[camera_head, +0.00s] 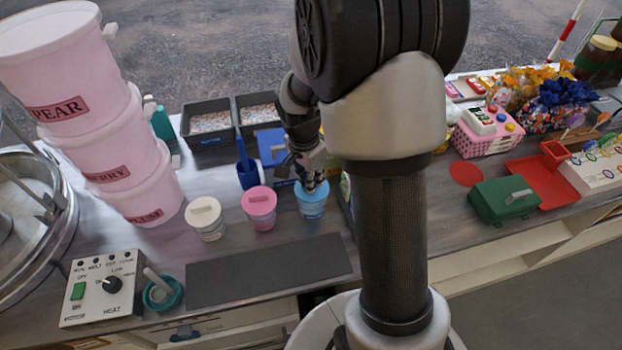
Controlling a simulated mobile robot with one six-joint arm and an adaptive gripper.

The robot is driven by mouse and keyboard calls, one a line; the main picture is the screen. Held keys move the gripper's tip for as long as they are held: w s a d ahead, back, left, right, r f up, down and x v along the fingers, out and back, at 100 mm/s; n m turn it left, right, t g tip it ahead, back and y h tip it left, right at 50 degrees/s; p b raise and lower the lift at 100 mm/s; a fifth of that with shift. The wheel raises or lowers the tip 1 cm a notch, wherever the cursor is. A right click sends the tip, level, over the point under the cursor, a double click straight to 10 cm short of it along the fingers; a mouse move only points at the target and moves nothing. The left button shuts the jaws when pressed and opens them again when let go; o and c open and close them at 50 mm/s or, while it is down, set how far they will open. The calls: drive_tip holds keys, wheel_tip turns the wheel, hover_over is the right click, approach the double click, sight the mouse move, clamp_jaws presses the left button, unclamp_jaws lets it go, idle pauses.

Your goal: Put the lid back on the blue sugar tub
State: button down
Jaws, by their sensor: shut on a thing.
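The blue sugar tub (313,212) stands on the counter, at the right end of a row of three tubs. A light blue lid (318,196) shows at its top, level or nearly so. My gripper (311,186) points down over the tub and is shut on the lid, whose handle is mostly hidden by the fingers. I cannot tell whether the lid is fully seated on the rim or a little above it.
A pink-lidded tub (260,209) and a cream-lidded tub (205,218) stand to the left. A dark mat (268,271) lies clear in front. My arm hides the counter to the right.

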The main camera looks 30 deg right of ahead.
idle(0.3)
drive_tip(key=c, duration=1.6)
unclamp_jaws()
drive_tip(key=shift+c, duration=0.2)
drive_tip(key=shift+o, duration=0.5)
drive_tip(key=o, duration=0.4)
drive_tip(key=shift+r+p, duration=2.5)
drive_tip(key=shift+r, duration=1.05)
drive_tip(key=shift+c, duration=0.2)
clamp_jaws()
